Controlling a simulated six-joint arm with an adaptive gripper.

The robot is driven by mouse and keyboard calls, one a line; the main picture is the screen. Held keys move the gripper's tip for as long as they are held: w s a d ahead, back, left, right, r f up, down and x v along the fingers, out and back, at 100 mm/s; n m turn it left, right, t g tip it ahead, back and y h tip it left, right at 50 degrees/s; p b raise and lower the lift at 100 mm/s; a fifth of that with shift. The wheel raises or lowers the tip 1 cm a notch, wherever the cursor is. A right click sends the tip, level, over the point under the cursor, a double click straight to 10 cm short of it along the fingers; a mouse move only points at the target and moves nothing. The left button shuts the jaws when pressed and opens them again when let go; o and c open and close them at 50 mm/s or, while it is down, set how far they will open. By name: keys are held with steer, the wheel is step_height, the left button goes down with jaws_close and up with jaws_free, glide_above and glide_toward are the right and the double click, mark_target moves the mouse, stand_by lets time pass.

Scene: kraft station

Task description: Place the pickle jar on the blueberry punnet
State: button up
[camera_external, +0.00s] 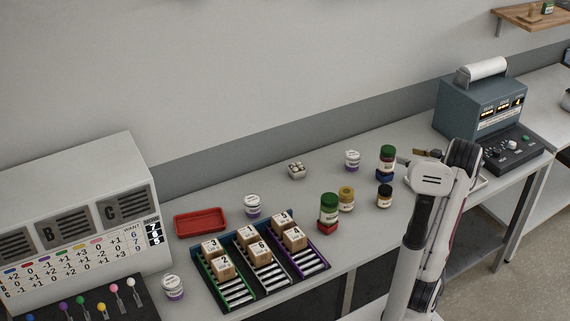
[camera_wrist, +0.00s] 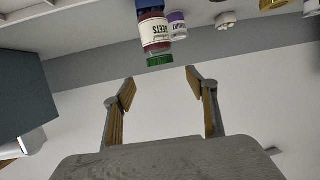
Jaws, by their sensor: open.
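A green-lidded jar with a green body and pale label (camera_external: 328,206), likely the pickle jar, stands upright on a red container (camera_external: 327,228) near the table's middle. A second green-lidded jar (camera_external: 387,157) stands on a blue container (camera_external: 384,177), likely the blueberry punnet. In the wrist view this second jar (camera_wrist: 155,36) appears upside down and its label reads BEETS; the blue container (camera_wrist: 149,5) is cut off by the frame edge. My gripper (camera_wrist: 160,76) is open and empty, with the beet jar's lid just beyond its fingertips. In the external view my wrist partly hides the fingers.
A yellow-lidded jar (camera_external: 346,199), a dark-lidded jar (camera_external: 384,196) and white tubs (camera_external: 352,160) stand nearby. A blue-grey machine (camera_external: 470,108) stands at right.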

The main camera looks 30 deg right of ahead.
stand_by(0.4)
steer(key=w+a+r+m+h, duration=0.1)
steer(key=w+a+r+h, duration=0.15)
steer(key=r, duration=0.25)
steer(key=w+a+r+h, duration=0.1)
steer(key=a+r+h, duration=0.1)
steer(key=r+h, duration=0.15)
steer(key=s+a+r+m+g+h, duration=0.1)
steer(key=s+a+r+m+g, duration=0.1)
steer(key=s+a+r, duration=0.45)
steer(key=s+a+f+g+y, duration=0.2)
steer(key=s+a+f, duration=0.3)
steer(key=s+a, duration=0.6)
steer(key=s+a+f+n+g+y, duration=0.1)
steer(key=s+a+f+g+y, duration=0.2)
steer(key=s+a, duration=0.9)
steer(key=a+f+g, duration=0.1)
steer(key=a+f, duration=0.1)
steer(key=a, duration=0.2)
steer(key=shift+s+a+f+n, duration=0.15)
steer(key=shift+s+a+n, duration=0.05)
steer(key=shift+s+n, duration=0.1)
